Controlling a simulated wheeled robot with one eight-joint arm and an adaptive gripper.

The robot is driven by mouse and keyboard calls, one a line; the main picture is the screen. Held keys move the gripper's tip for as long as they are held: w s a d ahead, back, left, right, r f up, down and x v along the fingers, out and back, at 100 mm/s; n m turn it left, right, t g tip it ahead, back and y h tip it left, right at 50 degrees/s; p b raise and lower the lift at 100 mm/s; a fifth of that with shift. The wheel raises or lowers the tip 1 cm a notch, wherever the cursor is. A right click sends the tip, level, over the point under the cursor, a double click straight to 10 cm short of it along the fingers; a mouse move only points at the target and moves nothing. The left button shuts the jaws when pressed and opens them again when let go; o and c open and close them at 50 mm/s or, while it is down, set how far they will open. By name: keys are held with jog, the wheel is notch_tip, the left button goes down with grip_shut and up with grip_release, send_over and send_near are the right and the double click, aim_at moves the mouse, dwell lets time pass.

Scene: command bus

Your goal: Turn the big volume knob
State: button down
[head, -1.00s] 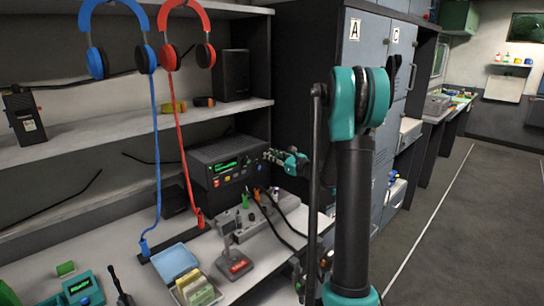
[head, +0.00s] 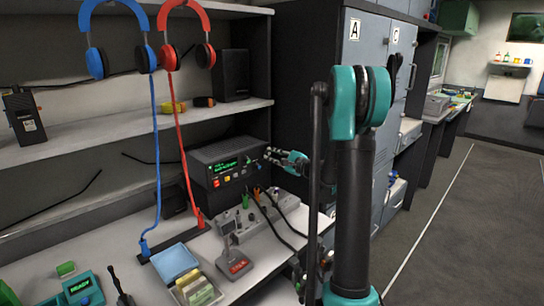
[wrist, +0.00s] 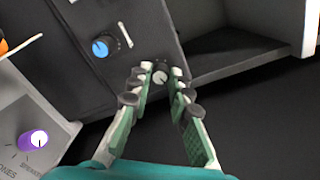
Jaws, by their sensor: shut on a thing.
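My gripper (head: 267,154) is at the right end of the black radio unit's (head: 205,158) front in the head view. In the wrist view my gripper (wrist: 160,70) has its two green fingers on either side of a small grey knob (wrist: 160,77) and is shut on it. The knob sits on the dark panel near its edge, and the fingertips partly cover it. I cannot read a label on it. In the head view the gripper hides this knob.
A blue-capped knob (wrist: 101,47) is up-left of the held one. A purple knob (wrist: 33,142) is on a grey panel at lower left. Black cables (head: 283,232) hang below the radio.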

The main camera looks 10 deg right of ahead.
jog(key=shift+n, duration=0.6)
jog(key=c, duration=1.4)
grip_release()
jog(key=v, duration=1.2)
